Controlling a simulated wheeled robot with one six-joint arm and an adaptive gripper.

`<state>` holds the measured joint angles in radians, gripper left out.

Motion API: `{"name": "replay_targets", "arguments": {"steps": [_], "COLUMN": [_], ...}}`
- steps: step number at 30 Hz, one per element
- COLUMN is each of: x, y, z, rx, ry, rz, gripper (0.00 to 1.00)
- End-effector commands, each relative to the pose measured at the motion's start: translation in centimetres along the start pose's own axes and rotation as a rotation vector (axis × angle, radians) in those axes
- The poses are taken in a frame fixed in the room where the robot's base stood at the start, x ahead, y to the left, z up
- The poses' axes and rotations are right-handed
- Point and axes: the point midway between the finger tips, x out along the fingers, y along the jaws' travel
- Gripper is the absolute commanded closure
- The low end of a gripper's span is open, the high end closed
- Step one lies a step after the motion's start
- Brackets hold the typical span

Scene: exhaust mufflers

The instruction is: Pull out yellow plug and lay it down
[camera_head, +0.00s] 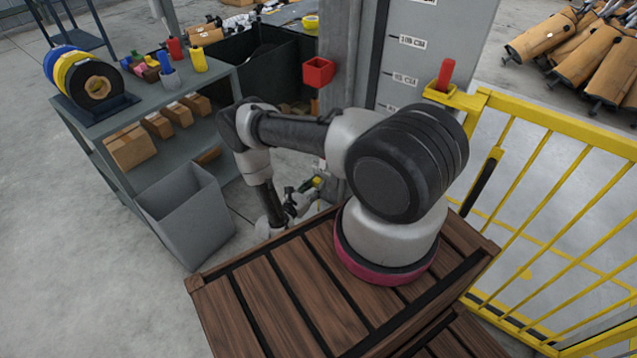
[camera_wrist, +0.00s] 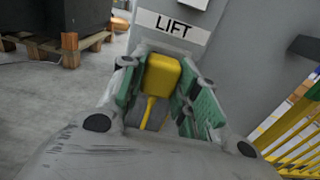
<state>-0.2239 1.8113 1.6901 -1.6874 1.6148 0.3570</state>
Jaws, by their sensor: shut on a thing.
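The yellow plug (camera_wrist: 162,76) is in the wrist view, between the green-padded fingers of my gripper (camera_wrist: 165,95). It has a blocky head and a thin yellow stem pointing back toward the wrist. My gripper is shut on it, below a grey face with a LIFT label (camera_wrist: 174,25). In the head view my gripper (camera_head: 300,200) hangs low beyond the wooden platform, near the foot of a grey column. The plug is too small there to make out clearly. Whether it still touches a socket cannot be told.
A grey workbench (camera_head: 128,118) with tape rolls and bottles stands left, with a grey bin (camera_head: 187,215) before it. A red box (camera_head: 318,72) is on the grey column (camera_head: 345,50). A yellow railing (camera_head: 560,125) bounds the right. Open floor lies at left.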

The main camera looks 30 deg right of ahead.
Motion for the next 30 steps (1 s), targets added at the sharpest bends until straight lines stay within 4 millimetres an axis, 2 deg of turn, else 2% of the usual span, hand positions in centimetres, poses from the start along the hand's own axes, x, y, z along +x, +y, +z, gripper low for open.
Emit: {"name": "replay_targets", "arguments": {"steps": [30], "x": [-4.2], "y": [0.0], "z": [0.0], "rx": [0.0], "ry": [0.001], "rz": [0.001], "gripper": [1.0]}}
